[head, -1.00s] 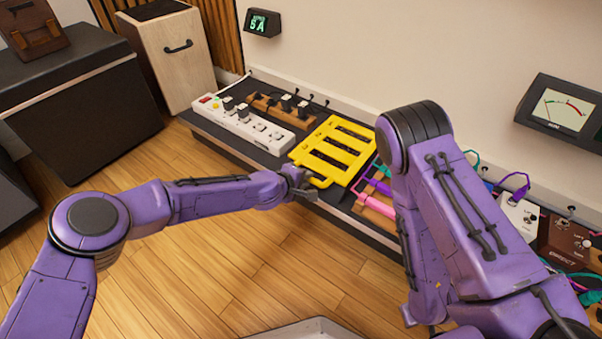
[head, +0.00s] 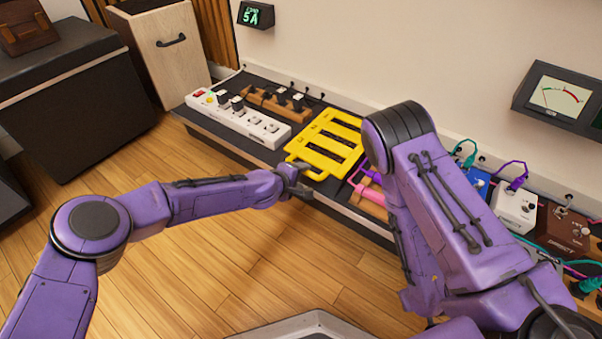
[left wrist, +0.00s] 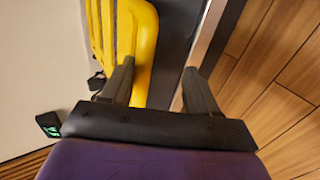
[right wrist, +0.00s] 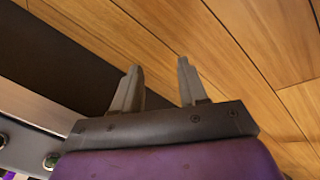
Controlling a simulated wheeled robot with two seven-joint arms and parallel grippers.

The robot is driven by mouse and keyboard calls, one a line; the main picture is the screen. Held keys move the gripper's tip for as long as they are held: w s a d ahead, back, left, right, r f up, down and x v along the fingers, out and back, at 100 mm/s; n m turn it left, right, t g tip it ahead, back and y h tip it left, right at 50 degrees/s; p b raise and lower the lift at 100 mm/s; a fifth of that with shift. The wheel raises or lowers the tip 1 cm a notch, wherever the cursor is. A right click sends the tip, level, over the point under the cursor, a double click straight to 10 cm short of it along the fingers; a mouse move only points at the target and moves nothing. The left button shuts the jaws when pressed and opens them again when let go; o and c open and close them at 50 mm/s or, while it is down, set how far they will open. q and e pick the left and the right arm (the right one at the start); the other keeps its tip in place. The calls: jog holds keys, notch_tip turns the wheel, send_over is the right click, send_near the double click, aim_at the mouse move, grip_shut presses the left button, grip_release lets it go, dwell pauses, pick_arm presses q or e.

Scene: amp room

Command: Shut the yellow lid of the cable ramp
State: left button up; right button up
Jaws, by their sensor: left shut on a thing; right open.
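The yellow lid (head: 327,157) of the cable ramp is a slotted frame with a front handle, on the dark low shelf. I cannot tell its tilt. Its yellow edge also shows in the left wrist view (left wrist: 145,45). My left gripper (head: 293,180) is at the lid's front handle and shut on it; the exact grip is hard to see, as the fingers (left wrist: 160,85) look spread in the wrist view. My right gripper (right wrist: 158,82) is open and empty above the wooden floor and shelf edge in its wrist view. The ramp body is mostly hidden.
A white power strip (head: 238,119) and a wooden block with plugs (head: 275,98) lie left of the lid. Pink and purple cables (head: 371,190) lie right of it, partly behind my right arm. Pedals (head: 515,206) stand farther right. The floor in front is clear.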

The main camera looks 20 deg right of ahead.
pick_arm(q)
jog(key=shift+s+a+f, duration=0.15)
jog(key=shift+f, duration=0.2)
pick_arm(e)
jog(key=shift+s+a+r+p, duration=0.1)
jog(key=shift+s+r+p, duration=0.15)
jog(key=shift+p, duration=0.1)
pick_arm(q)
jog(key=p+v, duration=0.4)
jog(key=v, duration=0.6)
jog(key=shift+r+p, duration=0.4)
jog(key=shift+r, duration=0.1)
pick_arm(e)
jog(key=s+a+r+g+y, duration=0.2)
jog(key=s+a+r+g, duration=0.2)
jog(key=s+a+r, duration=0.1)
jog(key=shift+s+a+r+g, duration=0.25)
jog(key=shift+s+r+g, duration=0.25)
jog(key=shift+s, duration=0.45)
jog(key=shift+r, duration=0.1)
